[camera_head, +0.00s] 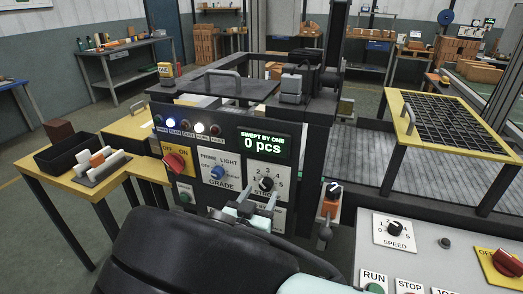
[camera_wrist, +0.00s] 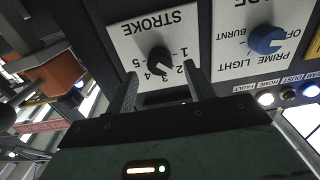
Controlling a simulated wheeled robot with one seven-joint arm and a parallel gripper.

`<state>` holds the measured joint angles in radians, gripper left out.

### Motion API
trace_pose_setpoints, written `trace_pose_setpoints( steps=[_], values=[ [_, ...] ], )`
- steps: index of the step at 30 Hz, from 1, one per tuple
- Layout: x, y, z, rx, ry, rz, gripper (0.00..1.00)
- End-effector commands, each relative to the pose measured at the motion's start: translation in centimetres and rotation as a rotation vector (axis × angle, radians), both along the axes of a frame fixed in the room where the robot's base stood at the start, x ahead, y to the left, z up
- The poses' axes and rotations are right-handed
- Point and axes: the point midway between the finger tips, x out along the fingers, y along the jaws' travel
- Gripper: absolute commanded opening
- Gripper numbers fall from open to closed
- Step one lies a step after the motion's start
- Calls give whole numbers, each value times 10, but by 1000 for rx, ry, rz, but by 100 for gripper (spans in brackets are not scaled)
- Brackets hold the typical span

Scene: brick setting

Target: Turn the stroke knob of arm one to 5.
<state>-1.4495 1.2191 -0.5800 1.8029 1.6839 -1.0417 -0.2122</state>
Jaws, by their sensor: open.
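The stroke knob (camera_head: 265,184) is a black round knob on a white plate marked 1 to 5, low on the dark panel. In the wrist view the knob (camera_wrist: 159,57) shows upside down under the word STROKE. Its exact pointer setting is too small to tell. My gripper (camera_head: 247,205) is just in front of the plate, below and left of the knob in the head view, hiding part of the label. In the wrist view my gripper (camera_wrist: 160,70) is open, its fingers spread to either side of the knob, with no contact clear.
An orange device (camera_head: 330,207) is right of the panel. A separate speed knob (camera_head: 395,228) sits on the front console.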

Motion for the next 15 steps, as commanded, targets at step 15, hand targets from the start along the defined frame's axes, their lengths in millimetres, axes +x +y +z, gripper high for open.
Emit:
trace_pose_setpoints(
  steps=[15],
  values=[
    [19, -7, 0, -1, 0, 1, 53]
  ],
)
